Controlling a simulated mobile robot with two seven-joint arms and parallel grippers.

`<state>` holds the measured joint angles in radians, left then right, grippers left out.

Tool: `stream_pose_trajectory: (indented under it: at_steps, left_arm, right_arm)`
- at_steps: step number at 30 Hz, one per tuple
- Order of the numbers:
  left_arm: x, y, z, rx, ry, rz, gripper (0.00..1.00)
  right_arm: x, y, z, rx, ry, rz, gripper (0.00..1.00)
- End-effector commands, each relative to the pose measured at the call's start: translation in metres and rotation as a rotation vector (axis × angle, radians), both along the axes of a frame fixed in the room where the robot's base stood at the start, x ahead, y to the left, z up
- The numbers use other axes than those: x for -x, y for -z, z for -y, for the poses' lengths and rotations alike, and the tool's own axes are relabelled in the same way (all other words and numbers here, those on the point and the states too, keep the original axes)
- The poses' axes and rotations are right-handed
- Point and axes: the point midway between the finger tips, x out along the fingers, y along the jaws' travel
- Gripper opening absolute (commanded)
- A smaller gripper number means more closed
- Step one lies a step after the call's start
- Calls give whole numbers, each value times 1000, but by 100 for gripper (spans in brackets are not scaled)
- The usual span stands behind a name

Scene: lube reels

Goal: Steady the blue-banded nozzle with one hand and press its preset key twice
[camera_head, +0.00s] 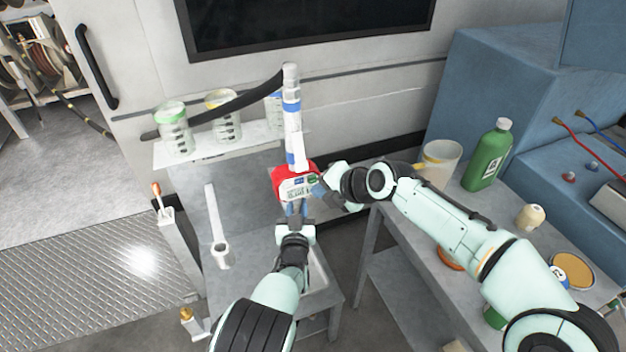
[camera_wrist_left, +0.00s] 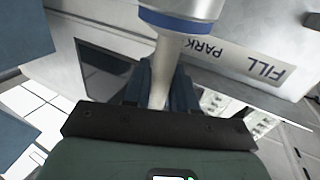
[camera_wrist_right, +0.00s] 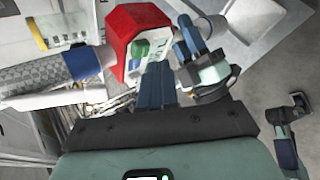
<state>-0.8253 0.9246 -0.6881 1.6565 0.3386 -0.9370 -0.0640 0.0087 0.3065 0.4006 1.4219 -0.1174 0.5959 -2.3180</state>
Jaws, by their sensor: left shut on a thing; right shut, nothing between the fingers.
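The blue-banded nozzle (camera_head: 292,130) stands roughly upright in the head view, with a blue band near its top and a red body (camera_head: 281,180) lower down. A pale panel with a display and keys (camera_head: 298,187) faces me; a green key (camera_wrist_right: 139,49) shows in the right wrist view. My left gripper (camera_head: 296,210) is shut on the nozzle's narrow pale stem (camera_wrist_left: 163,75), below the red body. My right gripper (camera_head: 322,187) is shut and empty, its fingertips (camera_wrist_right: 156,72) close to the key panel. I cannot tell whether they touch it.
A shelf (camera_head: 215,149) with several lidded beakers is at left. A FILL/PARK label (camera_wrist_left: 262,70) shows in the left wrist view. The right bench holds a green bottle (camera_head: 487,157), a pitcher (camera_head: 440,160) and a small cream bottle (camera_head: 530,216).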

Motion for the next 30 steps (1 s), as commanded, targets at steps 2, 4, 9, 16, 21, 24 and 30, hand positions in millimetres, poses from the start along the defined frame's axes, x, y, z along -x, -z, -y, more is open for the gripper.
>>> stream_pose_trajectory:
  at_steps: [2,4,9,16,21,24,30]
  left_arm:
    - [0,-1,0,0,0,2,0]
    - [0,-1,0,0,0,2,0]
    - [0,-1,0,0,0,2,0]
    - [0,-1,0,0,0,2,0]
    - [0,-1,0,0,0,2,0]
    - [0,-1,0,0,0,2,0]
    - [0,-1,0,0,0,2,0]
  right_arm:
    - [0,0,0,0,0,0,0]
    - [0,0,0,0,0,0,0]
    - [0,0,0,0,0,0,0]
    - [-1,0,-1,0,0,0,0]
    - [-7,0,-2,0,-1,0,0]
    - [-8,0,-3,0,-1,-1,0]
    - [-8,0,-3,0,0,0,0]
